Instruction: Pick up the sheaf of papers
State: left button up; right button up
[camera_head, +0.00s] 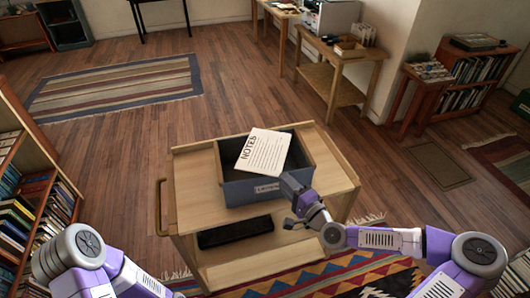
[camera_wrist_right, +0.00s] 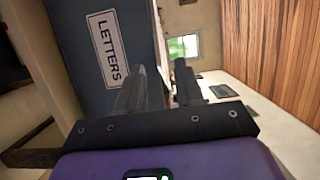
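The sheaf of papers (camera_head: 264,151), a cream stack headed NOTES, lies tilted across the grey-blue box (camera_head: 238,191) and leans over its rim. The box, labelled LETTERS, stands on a wooden cart. My right gripper (camera_head: 289,200) is at the box's front right corner, to the right of the label and apart from the papers. In the right wrist view, its two grey fingers (camera_wrist_right: 160,90) are open with an empty gap, close beside the box's labelled face (camera_wrist_right: 88,75). The papers cannot be made out there. My left arm shows at lower left; its gripper is out of view.
The cart (camera_head: 192,190) has a handle on its left and a dark object (camera_head: 236,231) on its lower shelf. Bookshelves (camera_head: 35,190) stand at the left. A side table (camera_head: 340,62) stands at the back right. Open wooden floor surrounds the cart's far side.

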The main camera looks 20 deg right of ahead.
aim_at(277, 173)
jog(key=b+x, duration=0.1)
jog(key=x, duration=0.4)
jog(key=shift+w, duration=0.1)
grip_shut()
